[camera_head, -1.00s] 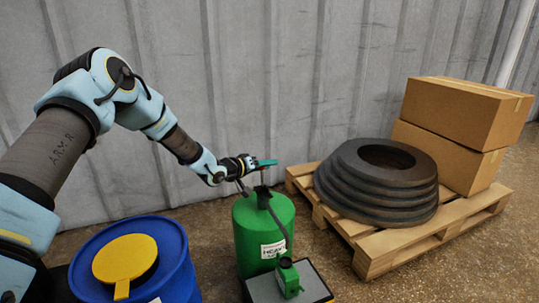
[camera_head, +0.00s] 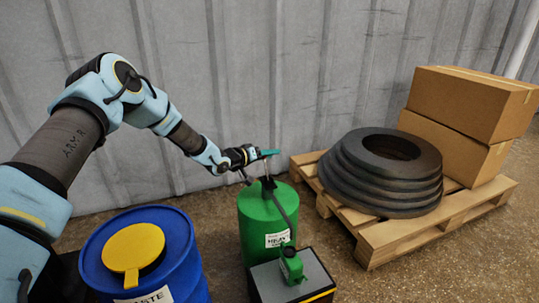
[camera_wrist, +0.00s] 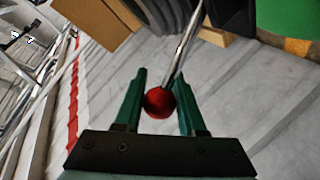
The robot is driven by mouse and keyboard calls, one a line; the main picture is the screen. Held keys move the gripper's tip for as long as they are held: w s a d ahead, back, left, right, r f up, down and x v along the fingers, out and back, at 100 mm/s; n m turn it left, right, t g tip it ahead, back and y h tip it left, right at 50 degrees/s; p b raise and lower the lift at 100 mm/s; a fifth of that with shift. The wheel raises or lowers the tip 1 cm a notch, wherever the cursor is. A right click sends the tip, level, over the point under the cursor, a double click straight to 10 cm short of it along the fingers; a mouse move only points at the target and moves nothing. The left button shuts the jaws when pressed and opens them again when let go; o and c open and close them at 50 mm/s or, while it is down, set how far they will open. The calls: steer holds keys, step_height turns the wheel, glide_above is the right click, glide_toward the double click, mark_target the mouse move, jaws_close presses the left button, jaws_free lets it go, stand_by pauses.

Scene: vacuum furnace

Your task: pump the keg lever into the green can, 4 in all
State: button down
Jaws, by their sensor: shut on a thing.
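The green keg (camera_head: 262,222) stands upright on the floor with a white label on its front. A black pump and spout sit on its top. The keg's lever shows in the wrist view as a thin metal rod (camera_wrist: 186,45) ending in a red ball knob (camera_wrist: 159,102). My gripper (camera_head: 268,154) is above the keg, with its green fingers around the lever's end; it also shows in the wrist view (camera_wrist: 161,90), shut on the red knob. The small green can (camera_head: 291,266) stands on a grey-topped black block (camera_head: 312,272) in front of the keg.
A blue drum (camera_head: 178,248) with a yellow lid (camera_head: 133,246) stands at the left. A wooden pallet (camera_head: 395,240) at the right bears stacked dark rings (camera_head: 383,195) and two cardboard boxes (camera_head: 475,100). A corrugated grey wall (camera_head: 300,70) closes the back.

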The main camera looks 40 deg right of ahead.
steer(key=shift+a+f, duration=0.3)
steer(key=shift+f, duration=0.35)
steer(key=c, duration=0.8)
jaws_free()
steer(key=shift+c, duration=0.2)
steer(key=shift+o, duration=1.4)
steer(key=shift+d+r, duration=0.1)
steer(key=shift+o, duration=0.2)
steer(key=shift+r, duration=0.15)
steer(key=p+v, duration=0.2)
steer(key=v, duration=0.8)
steer(key=shift+a+r, duration=0.2)
steer(key=shift+a, duration=0.1)
steer(key=shift+s, duration=0.1)
